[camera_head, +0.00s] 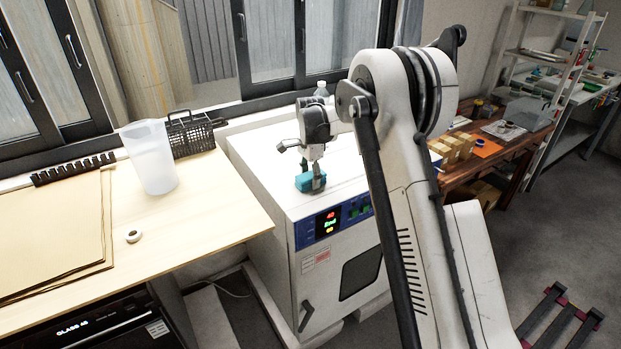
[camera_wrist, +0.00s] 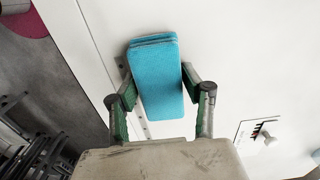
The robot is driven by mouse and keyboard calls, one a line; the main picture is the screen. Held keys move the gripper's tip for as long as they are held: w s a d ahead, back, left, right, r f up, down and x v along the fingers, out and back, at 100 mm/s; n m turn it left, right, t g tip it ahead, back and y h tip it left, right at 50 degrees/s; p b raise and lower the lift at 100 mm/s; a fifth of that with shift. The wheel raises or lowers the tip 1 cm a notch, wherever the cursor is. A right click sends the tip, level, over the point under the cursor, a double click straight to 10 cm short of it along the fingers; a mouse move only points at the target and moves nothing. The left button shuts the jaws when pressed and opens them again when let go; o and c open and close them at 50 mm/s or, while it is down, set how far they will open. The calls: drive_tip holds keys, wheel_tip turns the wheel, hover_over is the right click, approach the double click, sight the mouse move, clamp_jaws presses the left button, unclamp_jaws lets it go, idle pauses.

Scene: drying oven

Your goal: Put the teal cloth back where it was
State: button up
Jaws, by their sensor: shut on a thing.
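The teal cloth (camera_head: 306,183) is a small folded stack at the front left of the white drying oven's top (camera_head: 262,160). My gripper (camera_head: 315,172) points down at it from above. In the wrist view the cloth (camera_wrist: 157,75) lies between the two fingers of my gripper (camera_wrist: 158,92), and the fingers are shut on its sides. The cloth is on or just above the oven top; I cannot tell which. Its underside is hidden.
A clear bottle (camera_head: 322,89) is behind my gripper. My arm hides much of the oven's right side.

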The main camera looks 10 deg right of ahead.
drive_tip(key=shift+f, duration=0.15)
drive_tip(key=o, duration=1.1)
